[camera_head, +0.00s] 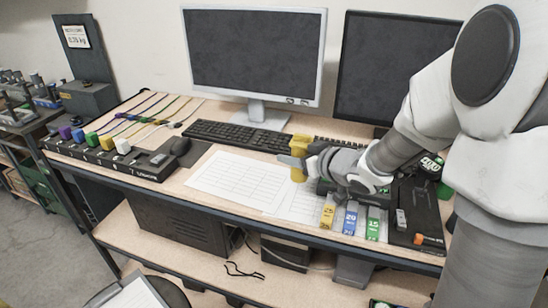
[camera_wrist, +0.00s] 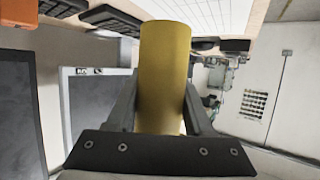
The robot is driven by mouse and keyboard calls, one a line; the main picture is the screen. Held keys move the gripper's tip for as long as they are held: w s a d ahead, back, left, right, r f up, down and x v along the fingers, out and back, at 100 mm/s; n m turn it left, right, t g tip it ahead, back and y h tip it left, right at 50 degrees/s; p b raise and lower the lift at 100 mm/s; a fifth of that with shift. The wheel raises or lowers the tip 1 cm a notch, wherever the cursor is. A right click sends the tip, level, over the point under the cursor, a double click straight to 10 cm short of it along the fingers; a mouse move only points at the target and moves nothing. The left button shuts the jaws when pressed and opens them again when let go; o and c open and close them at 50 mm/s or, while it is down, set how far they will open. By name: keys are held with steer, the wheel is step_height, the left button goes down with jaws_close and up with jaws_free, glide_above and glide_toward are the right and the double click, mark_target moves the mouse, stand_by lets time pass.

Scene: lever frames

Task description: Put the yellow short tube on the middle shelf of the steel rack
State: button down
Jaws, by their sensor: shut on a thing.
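The yellow short tube (camera_head: 298,172) is held above the desk in the head view, in front of the keyboard. In the wrist view the tube (camera_wrist: 164,75) stands between the two fingers and fills the middle of the picture. My gripper (camera_head: 296,161) is shut on it; the fingers also show in the wrist view (camera_wrist: 160,115). I cannot make out the steel rack for certain. A dark-framed unit with lower levels (camera_head: 22,150) stands at the far left, partly cut off, and I cannot tell if it is the rack.
The desk (camera_head: 160,200) carries two monitors (camera_head: 255,50) (camera_head: 385,62), a keyboard (camera_head: 235,136), paper sheets (camera_head: 232,182), a strip of coloured blocks (camera_head: 100,160) and several labelled coloured pieces (camera_head: 350,218) at its front edge. A lower shelf (camera_head: 200,252) holds dark boxes. Open floor (camera_head: 45,245) lies at the left.

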steer(key=d+r, duration=0.1)
steer(key=s+d+r+p, duration=0.1)
steer(key=d, duration=0.2)
steer(key=shift+s+d+r, duration=0.15)
steer(key=shift+d+r, duration=0.2)
steer(key=shift+r, duration=0.05)
